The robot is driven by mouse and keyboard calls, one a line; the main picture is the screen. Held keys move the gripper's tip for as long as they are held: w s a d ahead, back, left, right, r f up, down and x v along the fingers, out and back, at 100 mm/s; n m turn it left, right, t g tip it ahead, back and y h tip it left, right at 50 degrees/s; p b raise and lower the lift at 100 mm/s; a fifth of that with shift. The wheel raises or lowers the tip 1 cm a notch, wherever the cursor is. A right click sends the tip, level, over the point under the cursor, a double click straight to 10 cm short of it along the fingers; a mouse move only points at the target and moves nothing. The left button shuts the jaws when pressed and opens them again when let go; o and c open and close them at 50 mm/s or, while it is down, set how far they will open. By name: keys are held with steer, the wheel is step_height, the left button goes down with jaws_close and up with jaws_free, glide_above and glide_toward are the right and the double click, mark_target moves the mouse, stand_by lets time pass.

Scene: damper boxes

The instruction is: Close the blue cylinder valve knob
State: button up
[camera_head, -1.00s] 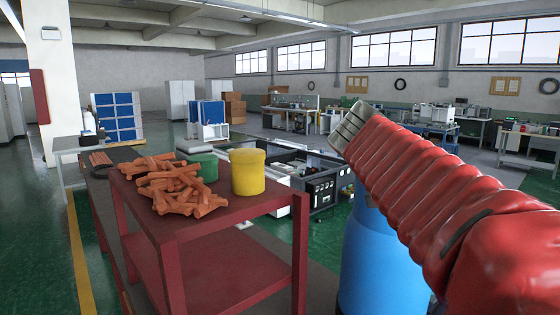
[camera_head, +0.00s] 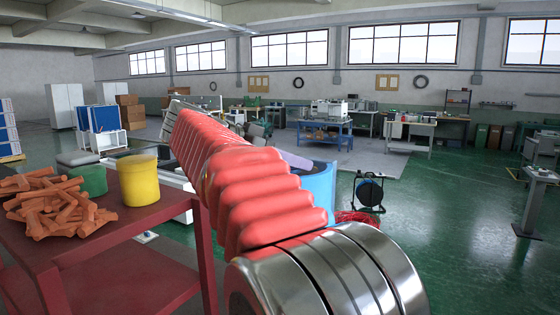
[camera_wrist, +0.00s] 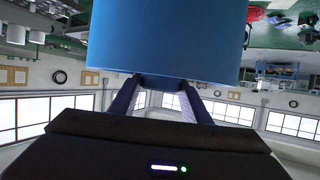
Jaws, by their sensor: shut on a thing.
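The blue cylinder (camera_head: 318,188) stands right of the red table in the head view, largely covered by my red-sleeved arm. In the wrist view the blue cylinder (camera_wrist: 165,38) fills the upper middle, with the room upside down. My gripper (camera_wrist: 166,86) points at the cylinder's top end, its two dark fingers reaching to the blue edge and a gap showing between them. The head view does not show the gripper clearly.
A red table (camera_head: 108,255) at left holds orange pieces (camera_head: 52,205), a green container (camera_head: 88,180) and a yellow container (camera_head: 138,180). A cable reel (camera_head: 369,190) stands on the floor beyond the cylinder.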

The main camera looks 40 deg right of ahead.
steer(key=shift+f+m+g+y, duration=0.2)
steer(key=shift+m+g+y, duration=0.4)
steer(key=shift+m+g, duration=1.1)
steer(key=shift+g, duration=0.3)
steer(key=o, duration=1)
steer(key=shift+r, duration=0.1)
steer(key=shift+o, duration=0.2)
steer(key=v, duration=0.7)
steer(key=shift+w, duration=0.15)
steer(key=shift+a, duration=0.1)
